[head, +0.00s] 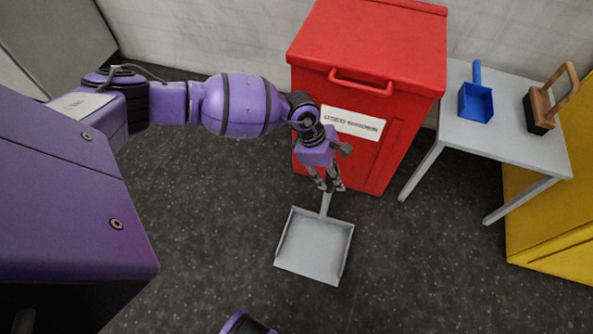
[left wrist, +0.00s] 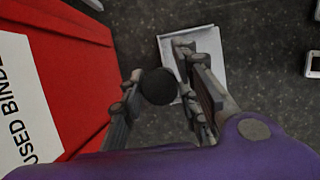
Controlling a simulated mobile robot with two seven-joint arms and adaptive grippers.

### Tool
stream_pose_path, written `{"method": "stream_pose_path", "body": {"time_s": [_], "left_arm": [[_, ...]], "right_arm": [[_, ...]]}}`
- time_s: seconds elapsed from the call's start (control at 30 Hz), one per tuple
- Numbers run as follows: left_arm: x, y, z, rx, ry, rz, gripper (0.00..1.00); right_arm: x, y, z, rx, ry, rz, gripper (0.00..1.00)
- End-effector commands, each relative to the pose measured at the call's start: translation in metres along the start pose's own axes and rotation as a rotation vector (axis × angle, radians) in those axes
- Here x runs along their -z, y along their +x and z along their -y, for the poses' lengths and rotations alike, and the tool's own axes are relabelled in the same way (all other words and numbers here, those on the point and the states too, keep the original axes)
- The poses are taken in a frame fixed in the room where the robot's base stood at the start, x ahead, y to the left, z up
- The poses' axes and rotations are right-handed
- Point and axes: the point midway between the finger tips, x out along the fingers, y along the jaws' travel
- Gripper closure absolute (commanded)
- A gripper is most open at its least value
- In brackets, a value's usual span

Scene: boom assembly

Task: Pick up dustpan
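The grey dustpan (head: 315,246) has its pan low over the dark floor, in front of the red bin. Its grey handle (head: 326,204) rises toward my left gripper (head: 328,184), which points down above it. In the left wrist view the round black handle end (left wrist: 158,86) sits between the two spread fingers of my left gripper (left wrist: 160,95), close to both. Firm contact is not clear. Part of the pan (left wrist: 207,50) shows beyond the right-hand finger. My right gripper is not in view.
The red bin (head: 410,90) with a white label stands right behind the gripper. A grey table (head: 500,125) at the right holds a small blue dustpan (head: 476,101) and a wooden-handled brush (head: 541,108). A yellow container (head: 555,225) stands at the far right. Floor left of the pan is clear.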

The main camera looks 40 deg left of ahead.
Motion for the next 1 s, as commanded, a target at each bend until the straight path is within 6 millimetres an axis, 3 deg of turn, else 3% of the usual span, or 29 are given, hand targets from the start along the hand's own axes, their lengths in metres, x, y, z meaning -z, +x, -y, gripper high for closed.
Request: {"method": "stream_pose_path", "body": {"time_s": [0.03,0.2,0.77,1.0], "left_arm": [[-0.003,-0.002,-0.003,-0.005,0.003,0.003,0.81],[-0.003,-0.002,-0.003,-0.005,0.003,0.003,1.00],[-0.006,-0.005,-0.005,-0.009,0.004,0.008,1.00],[-0.012,-0.020,-0.005,-0.010,0.004,0.009,1.00]], "right_arm": [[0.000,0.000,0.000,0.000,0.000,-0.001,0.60],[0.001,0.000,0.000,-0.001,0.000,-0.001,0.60],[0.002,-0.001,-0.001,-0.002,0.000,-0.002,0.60],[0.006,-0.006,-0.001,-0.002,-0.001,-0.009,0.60]]}}
